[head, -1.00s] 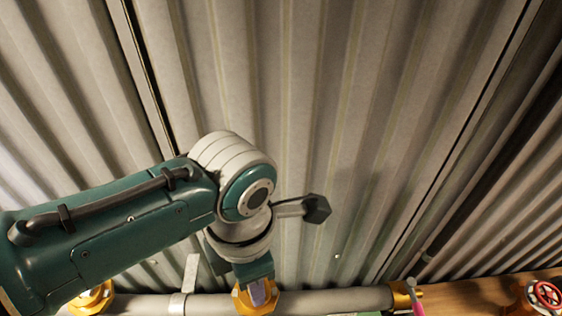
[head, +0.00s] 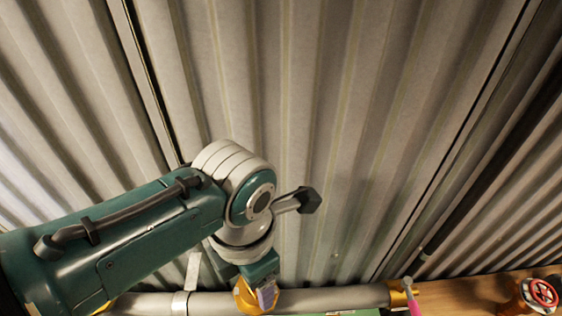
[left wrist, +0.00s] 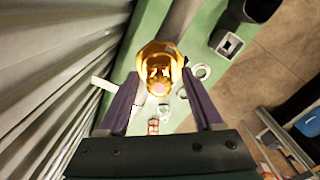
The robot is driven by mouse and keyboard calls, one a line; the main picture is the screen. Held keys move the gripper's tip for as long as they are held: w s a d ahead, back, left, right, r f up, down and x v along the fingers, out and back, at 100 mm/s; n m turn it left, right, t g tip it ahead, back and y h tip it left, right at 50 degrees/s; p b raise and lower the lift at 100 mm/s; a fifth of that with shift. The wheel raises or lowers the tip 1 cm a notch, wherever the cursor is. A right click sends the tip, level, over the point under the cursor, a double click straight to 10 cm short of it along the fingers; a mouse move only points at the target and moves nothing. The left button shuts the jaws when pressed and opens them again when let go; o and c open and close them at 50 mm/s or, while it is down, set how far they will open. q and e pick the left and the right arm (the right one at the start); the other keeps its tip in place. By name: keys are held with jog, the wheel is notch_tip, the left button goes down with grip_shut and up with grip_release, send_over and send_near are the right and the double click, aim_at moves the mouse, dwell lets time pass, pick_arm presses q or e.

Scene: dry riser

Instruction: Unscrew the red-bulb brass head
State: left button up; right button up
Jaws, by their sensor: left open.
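A brass head (left wrist: 160,62) with a small pale pink bulb (left wrist: 157,88) at its middle shows in the left wrist view. My left gripper (left wrist: 160,78) is open, with its purple fingers on either side of the head's near part. I cannot tell whether they touch it. In the head view the brass head (head: 243,299) is partly hidden behind my left gripper (head: 267,293), which is low in the picture at the pipe. My right gripper is not in view.
A grey horizontal pipe (head: 335,300) runs along the bottom, with a brass fitting and pink part (head: 405,292) at its right end. A red handwheel valve (head: 543,293) is at far right. A corrugated metal wall (head: 330,130) stands behind.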

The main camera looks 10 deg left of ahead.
pick_arm(q)
jog(key=m, duration=0.3)
jog(key=shift+r+p, duration=0.1)
jog(key=shift+p, duration=0.2)
jog(key=m, duration=0.5)
jog(key=shift+p, duration=0.3)
jog(key=m, duration=0.8)
jog(key=shift+w+m+p, duration=0.1)
jog(key=shift+m+p, duration=0.2)
grip_shut()
